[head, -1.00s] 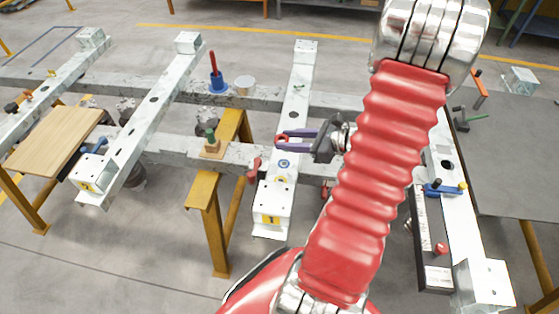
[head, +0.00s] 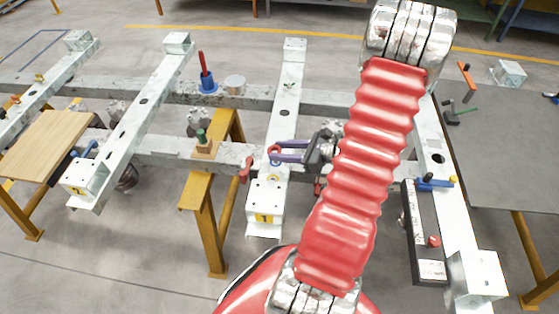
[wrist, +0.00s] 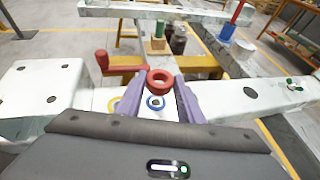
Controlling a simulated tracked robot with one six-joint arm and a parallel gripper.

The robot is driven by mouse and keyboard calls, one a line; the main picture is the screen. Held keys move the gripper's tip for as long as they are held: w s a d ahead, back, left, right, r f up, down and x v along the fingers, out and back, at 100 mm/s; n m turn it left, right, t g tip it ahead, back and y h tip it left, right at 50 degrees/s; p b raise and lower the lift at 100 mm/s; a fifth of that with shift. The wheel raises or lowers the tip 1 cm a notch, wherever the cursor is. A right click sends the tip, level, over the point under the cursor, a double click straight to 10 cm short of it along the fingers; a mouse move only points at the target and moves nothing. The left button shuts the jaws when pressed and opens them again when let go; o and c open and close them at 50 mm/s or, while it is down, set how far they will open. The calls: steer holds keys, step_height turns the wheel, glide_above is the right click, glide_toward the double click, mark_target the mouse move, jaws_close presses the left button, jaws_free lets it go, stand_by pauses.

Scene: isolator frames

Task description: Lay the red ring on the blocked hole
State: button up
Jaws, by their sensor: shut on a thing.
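The red ring (head: 274,151) is pinched between the purple fingertips of my gripper (head: 283,152). In the wrist view the red ring (wrist: 160,81) sits between the fingers (wrist: 160,88), apparently above the middle white beam (head: 282,130). Just below it in that view, a blue ring (wrist: 155,102) lies around a hole on the beam. A yellow ring (wrist: 115,104) lies beside it. Farther along the beam is a dark, open-looking hole (wrist: 250,92). Beyond that, a small fitting with green parts (wrist: 293,84) stands on the beam. I cannot tell for certain which hole is blocked.
A red handle (wrist: 103,62) stands at the beam's side close to my gripper. A blue base with a red post (head: 207,80) and a grey cylinder (head: 235,84) stand on the rear crossbeam. A green-topped peg on a wooden block (head: 203,143) is to the left.

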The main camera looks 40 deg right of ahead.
steer(key=shift+f, duration=2.05)
steer(key=shift+f, duration=0.1)
steer(key=o, duration=1)
steer(key=v, duration=1.2)
steer(key=shift+r, duration=0.2)
